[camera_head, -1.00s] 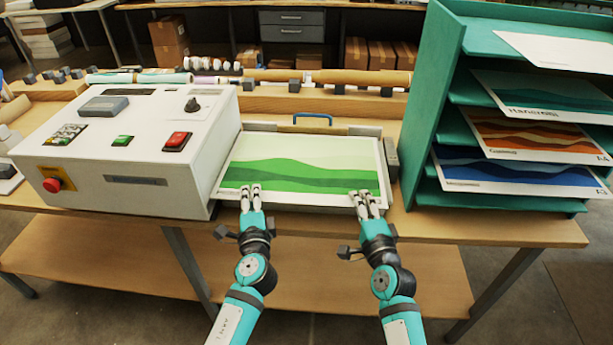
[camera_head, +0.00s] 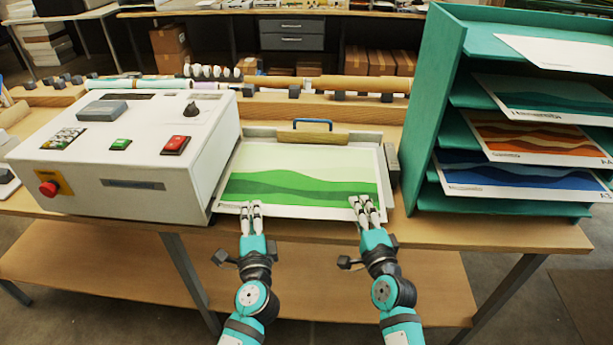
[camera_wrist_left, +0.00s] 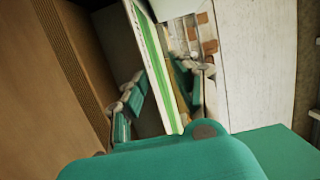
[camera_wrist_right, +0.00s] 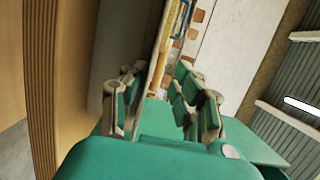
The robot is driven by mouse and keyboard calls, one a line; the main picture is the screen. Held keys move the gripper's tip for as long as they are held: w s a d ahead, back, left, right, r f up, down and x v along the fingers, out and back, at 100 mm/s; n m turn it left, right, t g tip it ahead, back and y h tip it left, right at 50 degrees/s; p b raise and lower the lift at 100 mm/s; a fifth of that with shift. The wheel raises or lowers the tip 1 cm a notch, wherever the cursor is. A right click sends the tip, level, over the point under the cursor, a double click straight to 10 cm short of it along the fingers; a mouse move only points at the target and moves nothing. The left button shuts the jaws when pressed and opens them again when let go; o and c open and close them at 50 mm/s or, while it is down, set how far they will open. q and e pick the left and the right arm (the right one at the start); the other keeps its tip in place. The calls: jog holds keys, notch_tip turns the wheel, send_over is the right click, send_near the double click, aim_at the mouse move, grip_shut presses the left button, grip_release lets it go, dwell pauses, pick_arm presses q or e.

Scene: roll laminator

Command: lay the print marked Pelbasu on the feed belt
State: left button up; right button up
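A print with green hills (camera_head: 300,185) lies over the flat feed area just right of the white laminator housing (camera_head: 125,155). Its name is not readable, so I cannot tell if it is marked Pelbasu. The feed belt is mostly hidden under it. My left gripper (camera_head: 251,206) is at the print's near left edge, my right gripper (camera_head: 363,203) at its near right edge. In the left wrist view (camera_wrist_left: 158,95) and right wrist view (camera_wrist_right: 158,90), the fingers stand apart on either side of the sheet, with gaps beside it. Both look open.
A teal rack (camera_head: 432,150) stands on the right, with several other prints on its shelves, including an orange one (camera_head: 535,135) and a blue one (camera_head: 510,175). A wooden bar (camera_head: 312,137) and blue handle (camera_head: 312,122) lie behind the green print.

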jog(key=shift+s, duration=0.15)
pick_arm(q)
jog(key=v, duration=0.4)
jog(key=shift+s, duration=0.15)
pick_arm(e)
jog(key=v, duration=1.1)
jog(key=shift+s+d, duration=0.15)
jog(key=shift+s, duration=0.2)
